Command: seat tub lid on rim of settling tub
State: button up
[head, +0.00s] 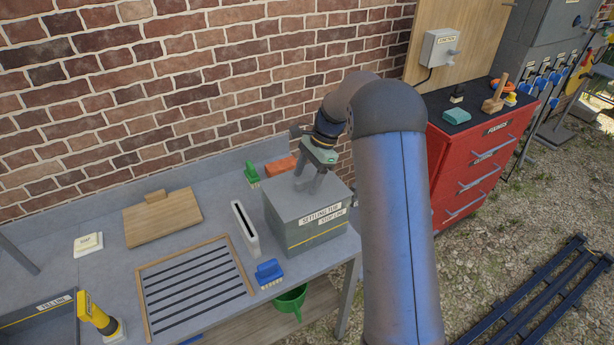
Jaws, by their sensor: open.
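The settling tub (304,238) is a grey box with a "SETTLING TUB" label and a yellow line, standing at the right end of the bench. Its top looks covered by a flat grey surface, which I take to be the tub lid (284,196). I cannot tell how closely the lid meets the rim. My gripper (309,181) points down at the middle of this top, fingers apart. Any handle between the fingers is too small to make out. My arm hides the area right of the tub.
On the grey bench, a wooden board with a block (162,217), a slatted tray (147,308), a white slotted holder (245,228) and a blue brush (268,271) lie left of the tub. A green brush (252,175) and orange brick (280,166) sit behind it. A red cabinet (462,166) stands right.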

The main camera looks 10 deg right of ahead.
jog(key=p+v, duration=0.4)
jog(key=v, duration=0.2)
jog(key=shift+r+p, duration=0.3)
jog(key=shift+r, duration=0.05)
jog(key=shift+d, duration=0.15)
dwell(0.5)
jog(key=s+a+r+n+t+h+b, duration=0.1)
jog(key=s+r+n, duration=0.15)
jog(key=s, duration=0.55)
jog(key=s+a+r+n+h+b, duration=0.15)
jog(key=s+n, duration=0.25)
jog(key=s, duration=0.4)
jog(key=s+a+r+n+t+h+b, duration=0.15)
jog(key=s+n, duration=0.25)
jog(key=s, duration=0.4)
jog(key=s+d+f+n, duration=0.1)
jog(key=s+f+n, duration=0.2)
jog(key=s, duration=0.8)
jog(key=shift+s+d+n, duration=0.2)
jog(key=shift+d+n, duration=0.05)
jog(key=shift+n, duration=0.4)
